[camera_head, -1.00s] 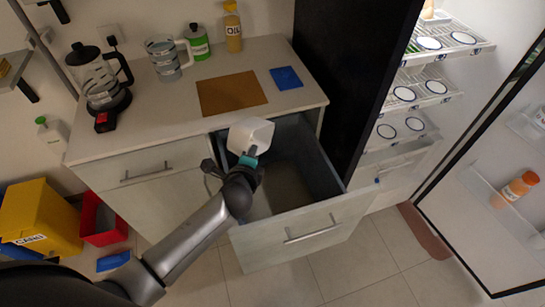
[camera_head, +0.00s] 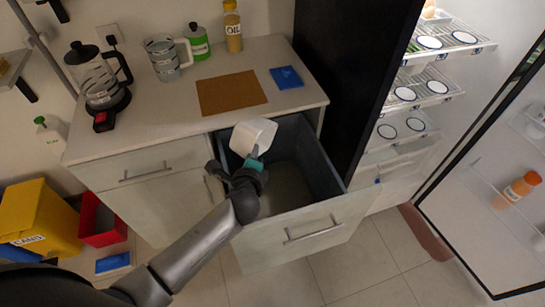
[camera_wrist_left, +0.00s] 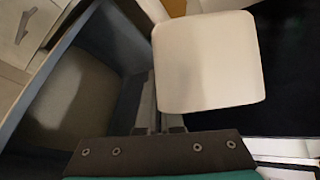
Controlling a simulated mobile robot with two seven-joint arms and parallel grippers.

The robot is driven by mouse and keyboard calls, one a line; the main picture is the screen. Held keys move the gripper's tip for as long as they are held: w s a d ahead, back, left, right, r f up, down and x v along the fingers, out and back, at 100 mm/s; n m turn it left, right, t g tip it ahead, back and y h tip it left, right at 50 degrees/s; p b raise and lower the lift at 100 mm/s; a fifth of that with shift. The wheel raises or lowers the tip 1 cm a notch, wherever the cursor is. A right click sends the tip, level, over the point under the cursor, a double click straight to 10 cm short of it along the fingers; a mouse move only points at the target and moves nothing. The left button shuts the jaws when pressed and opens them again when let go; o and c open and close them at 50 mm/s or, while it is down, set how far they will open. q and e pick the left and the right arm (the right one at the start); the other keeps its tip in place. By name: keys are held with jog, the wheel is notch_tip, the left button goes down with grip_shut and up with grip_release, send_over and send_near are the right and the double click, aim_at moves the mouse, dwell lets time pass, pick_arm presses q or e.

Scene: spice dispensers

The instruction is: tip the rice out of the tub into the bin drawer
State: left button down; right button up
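The white tub (camera_head: 252,136) is tilted over the back left part of the open bin drawer (camera_head: 318,225). It also shows in the left wrist view (camera_wrist_left: 208,62), as a pale rounded square just beyond the fingers. My left gripper (camera_head: 252,158) is shut on the tub at its near lower side. The drawer is pulled well out, and its grey floor shows in the left wrist view (camera_wrist_left: 75,95). I see no rice in either view, and I cannot see inside the tub. My right gripper is out of view.
The counter above holds a brown mat (camera_head: 231,92), a blue pad (camera_head: 286,77), a glass jug (camera_head: 167,58) and a kettle (camera_head: 97,80). A black panel (camera_head: 350,80) stands right of the drawer, beside the open fridge. Yellow (camera_head: 42,217) and red (camera_head: 103,222) bins stand at left.

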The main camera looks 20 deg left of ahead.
pick_arm(q)
jog(key=shift+s+d+r+m+t+y+b, duration=0.1)
jog(key=shift+d+m+t+y+b, duration=0.25)
jog(key=shift+m+y+b, duration=0.35)
jog(key=shift+s+d+m+t+y+b, duration=0.1)
jog(key=shift+d+m+t+y+b, duration=0.3)
jog(key=shift+b, duration=0.45)
dwell(0.9)
jog(key=shift+a, duration=0.15)
